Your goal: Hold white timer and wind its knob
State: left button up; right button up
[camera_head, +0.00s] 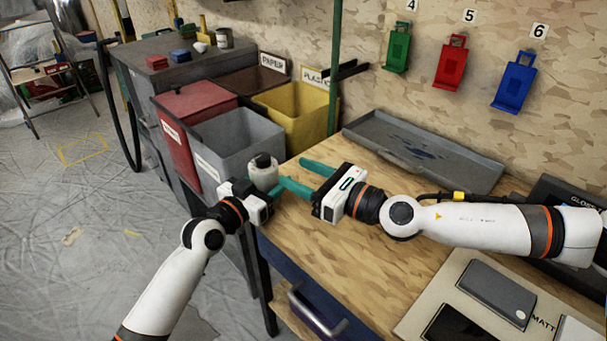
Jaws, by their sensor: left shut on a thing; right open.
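The white timer (264,178) is a small pale cylinder with a dark knob (262,161) on top. It stands upright at the left end of the wooden workbench (345,250). My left gripper (262,196) is shut on the timer from the near left side; its fingers are mostly hidden. My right gripper (304,176) is open, with two teal fingers pointing left toward the timer. The nearer finger's tip is close to the timer's right side; I cannot tell whether they touch. Nothing shows between the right fingers.
A grey bin (240,140), a yellow bin (300,112) and a red bin (180,140) stand behind the timer. A grey metal tray (430,155) lies at the back of the bench. A board with dark plates (495,292) lies at front right. The bench middle is clear.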

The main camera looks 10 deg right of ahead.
dwell(0.3)
pick_arm(q)
jog(key=o, duration=1.1)
jog(key=shift+o, duration=0.2)
